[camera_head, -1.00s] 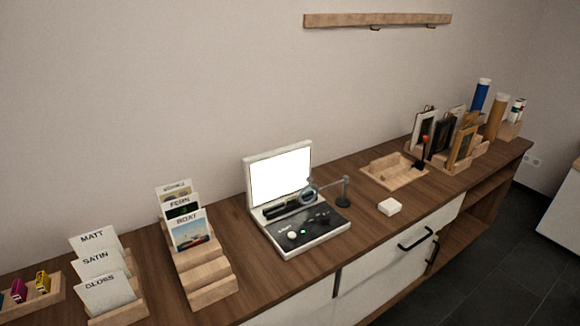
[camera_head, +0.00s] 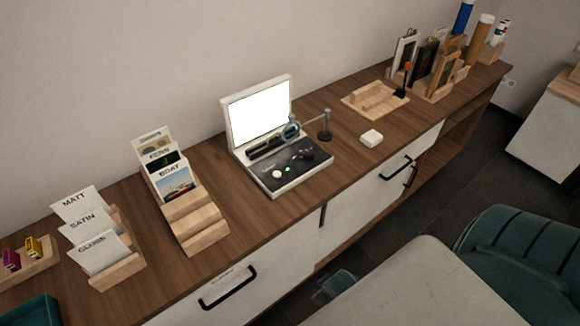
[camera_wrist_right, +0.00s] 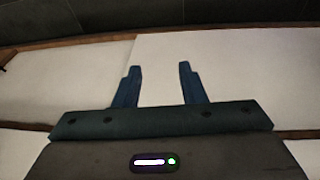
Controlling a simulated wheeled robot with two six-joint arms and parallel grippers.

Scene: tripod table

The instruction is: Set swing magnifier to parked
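The swing magnifier has a dark upright post (camera_head: 325,126) at the right rear corner of the white light box (camera_head: 268,170). Its arm reaches left, and its round lens (camera_head: 290,131) hangs over the box's dark control panel, in front of the lit screen (camera_head: 259,113). My right gripper (camera_wrist_right: 157,68) is open and empty in the right wrist view, facing pale cabinet fronts. In the head view my right arm (camera_head: 425,290) comes in at lower right, with the gripper low in front of the cabinet, away from the magnifier. My left gripper is not in view.
A stepped card rack (camera_head: 200,226) stands left of the light box. Framed items crowd the far right. Drawer handles (camera_head: 228,288) stick out from the cabinet front. Counter ahead of the box is clear.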

